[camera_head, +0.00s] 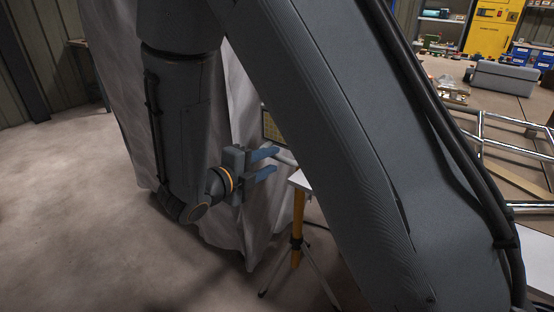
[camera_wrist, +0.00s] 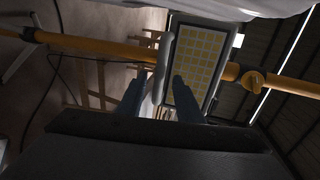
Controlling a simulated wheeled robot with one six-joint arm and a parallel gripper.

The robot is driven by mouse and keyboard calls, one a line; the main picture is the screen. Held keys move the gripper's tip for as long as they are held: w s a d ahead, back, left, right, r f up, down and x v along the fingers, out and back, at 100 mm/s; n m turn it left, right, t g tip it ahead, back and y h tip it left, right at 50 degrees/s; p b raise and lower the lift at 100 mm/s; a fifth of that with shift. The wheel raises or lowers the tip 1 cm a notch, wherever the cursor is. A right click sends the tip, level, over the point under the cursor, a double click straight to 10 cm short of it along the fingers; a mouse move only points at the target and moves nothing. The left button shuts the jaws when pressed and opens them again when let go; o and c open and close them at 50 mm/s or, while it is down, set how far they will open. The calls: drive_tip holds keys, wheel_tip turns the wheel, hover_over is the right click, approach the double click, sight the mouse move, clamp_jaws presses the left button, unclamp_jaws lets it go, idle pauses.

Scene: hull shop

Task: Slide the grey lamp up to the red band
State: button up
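The grey lamp (camera_wrist: 199,58) shows in the wrist view as a grey-framed panel of yellow cells, set across a yellow pole (camera_wrist: 95,46). A pale grey bar (camera_wrist: 163,70) runs along the panel's near side. My gripper (camera_wrist: 160,79) is open, with one dark finger on each side of the bar in this view; I cannot tell whether they touch it. In the head view my gripper (camera_head: 276,161) points right, just below the lamp's panel (camera_head: 270,127), which my arm partly hides. I cannot make out a red band in either view.
A tripod with a yellow leg (camera_head: 297,225) stands below my gripper, close to a pale hanging sheet (camera_head: 262,225). A knob (camera_wrist: 252,80) sits on the pole beside the lamp. A metal tube frame (camera_head: 515,150) is at right. The floor at left is clear.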

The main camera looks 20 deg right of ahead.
sight(277, 158)
drive_tip(key=shift+x, duration=2.15)
drive_tip(key=shift+c, duration=0.5)
clamp_jaws()
